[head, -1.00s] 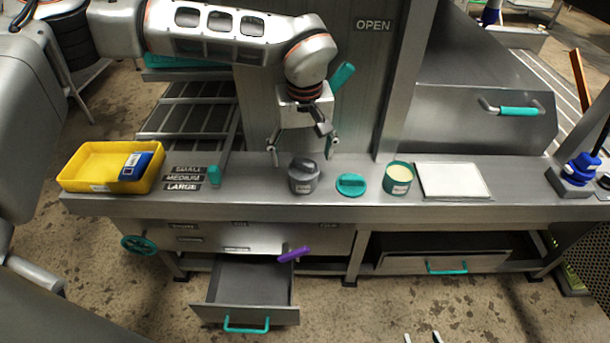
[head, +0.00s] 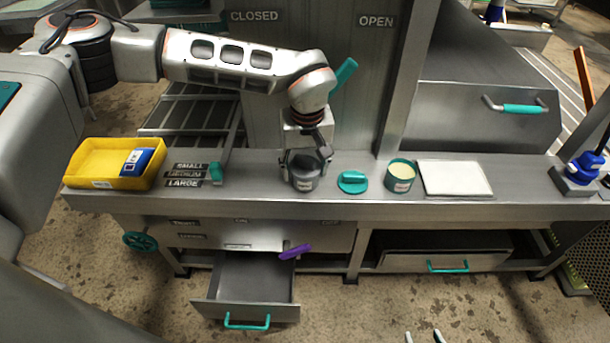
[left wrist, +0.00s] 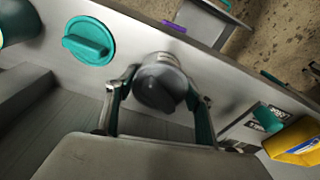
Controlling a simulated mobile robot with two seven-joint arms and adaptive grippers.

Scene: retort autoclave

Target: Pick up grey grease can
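The grey grease can (head: 304,178) stands upright on the steel bench, with a dark grey lid; it also shows in the left wrist view (left wrist: 160,82). My left gripper (head: 306,170) is lowered around the can, one finger on each side. My right gripper (head: 422,337) shows only as two separate fingertips at the bottom edge of the head view, empty and far from the can.
A teal lid (head: 352,182), a teal open can (head: 400,176) and a white board (head: 454,178) stand right of the can. A yellow bin (head: 114,184) with a blue box (head: 136,162) is at left. An open drawer (head: 246,312) juts out below.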

